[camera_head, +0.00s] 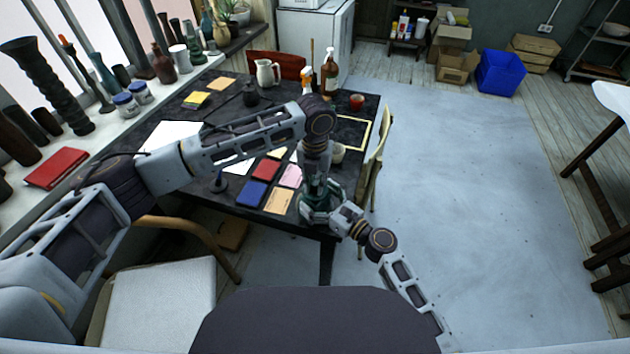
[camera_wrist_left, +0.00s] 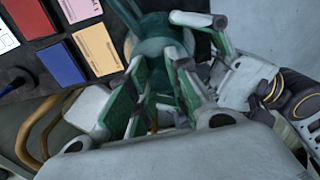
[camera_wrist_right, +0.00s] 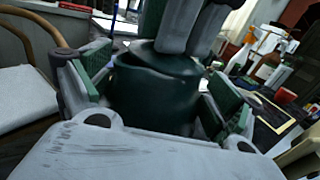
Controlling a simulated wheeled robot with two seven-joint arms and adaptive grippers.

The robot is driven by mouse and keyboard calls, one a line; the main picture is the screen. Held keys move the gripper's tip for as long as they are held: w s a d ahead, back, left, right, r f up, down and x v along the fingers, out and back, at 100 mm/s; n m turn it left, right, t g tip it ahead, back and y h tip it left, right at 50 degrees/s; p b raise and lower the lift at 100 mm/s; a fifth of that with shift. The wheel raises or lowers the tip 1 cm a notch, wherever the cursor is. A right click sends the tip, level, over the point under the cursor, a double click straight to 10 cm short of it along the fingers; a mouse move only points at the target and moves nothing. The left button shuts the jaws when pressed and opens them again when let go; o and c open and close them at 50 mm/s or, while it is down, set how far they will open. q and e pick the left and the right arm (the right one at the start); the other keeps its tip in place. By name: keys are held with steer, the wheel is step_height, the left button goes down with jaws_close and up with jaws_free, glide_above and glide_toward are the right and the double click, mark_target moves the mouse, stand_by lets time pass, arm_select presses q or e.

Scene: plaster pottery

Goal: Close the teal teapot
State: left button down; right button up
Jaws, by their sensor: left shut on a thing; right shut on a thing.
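The dark teal teapot (camera_head: 311,207) is at the near right corner of the dark table, mostly covered by my grippers. In the right wrist view its round body (camera_wrist_right: 150,95) is between the green-padded fingers of my right gripper (camera_wrist_right: 155,100), which is shut on it from the near side. My left gripper (camera_head: 317,186) comes down from above at the teapot's top. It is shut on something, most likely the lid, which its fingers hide. In the left wrist view the teal pottery (camera_wrist_left: 157,40) shows beyond the left fingers (camera_wrist_left: 150,95).
Colour cards (camera_head: 265,170) lie left of the teapot. A pale bowl (camera_head: 338,153), a red cup (camera_head: 357,102), a white jug (camera_head: 267,73) and a brown bottle (camera_head: 330,75) stand farther back. A chair (camera_head: 375,165) is at the table's right. Open floor lies beyond.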

arm_select(q)
steer(key=c, duration=1.3)
jaws_free()
steer(key=shift+o, duration=0.2)
step_height(320, 180, up, 12)
arm_select(e)
steer(key=shift+f, duration=0.1)
steer(key=o, duration=1.1)
steer(key=shift+o, duration=0.2)
steer(key=shift+d, duration=0.1)
steer(key=v, duration=1.2)
